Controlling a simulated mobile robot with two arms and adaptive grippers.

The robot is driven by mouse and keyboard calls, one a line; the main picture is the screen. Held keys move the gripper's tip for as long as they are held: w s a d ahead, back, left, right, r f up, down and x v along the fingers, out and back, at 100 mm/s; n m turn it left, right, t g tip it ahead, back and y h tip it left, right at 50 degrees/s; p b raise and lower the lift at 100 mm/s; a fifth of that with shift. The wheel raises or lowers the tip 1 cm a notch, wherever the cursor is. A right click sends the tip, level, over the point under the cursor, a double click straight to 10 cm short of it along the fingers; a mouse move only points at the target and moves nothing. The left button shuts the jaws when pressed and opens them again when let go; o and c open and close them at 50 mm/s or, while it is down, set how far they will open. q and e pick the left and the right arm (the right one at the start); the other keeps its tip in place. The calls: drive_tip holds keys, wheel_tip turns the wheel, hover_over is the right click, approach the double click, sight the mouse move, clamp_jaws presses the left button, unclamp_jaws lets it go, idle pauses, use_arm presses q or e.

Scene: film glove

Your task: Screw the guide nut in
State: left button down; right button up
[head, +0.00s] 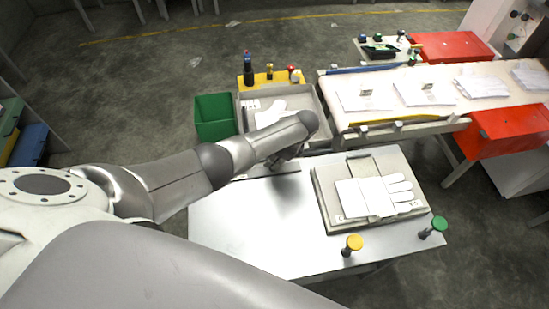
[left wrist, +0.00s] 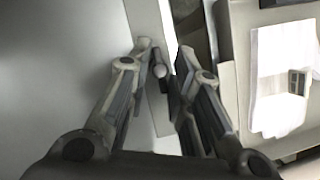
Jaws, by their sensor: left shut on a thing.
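My left gripper (head: 287,157) is at the far edge of the metal table, under the end of my left arm, and is mostly hidden by it in the head view. In the left wrist view my left gripper (left wrist: 165,55) has its two fingers closed in on a small dark piece with a rounded grey end, which looks like the guide nut (left wrist: 160,71). The nut is at a pale narrow rail (left wrist: 146,18) along the table edge. I cannot tell how deep the nut sits. My right gripper is not in view.
A white glove (head: 375,196) lies on a grey plate (head: 331,216) on the metal table (head: 240,232). Yellow (head: 354,242) and green (head: 439,223) buttons stand at its front. Beyond are a grey tray (head: 313,103), a green bin (head: 214,117) and a conveyor (head: 440,87).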

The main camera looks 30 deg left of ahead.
use_arm(q)
drive_tip(key=shift+w+r, duration=0.1)
drive_tip(key=c, duration=1.4)
unclamp_jaws()
drive_tip(key=shift+c, duration=0.2)
drive_tip(key=v, duration=1.2)
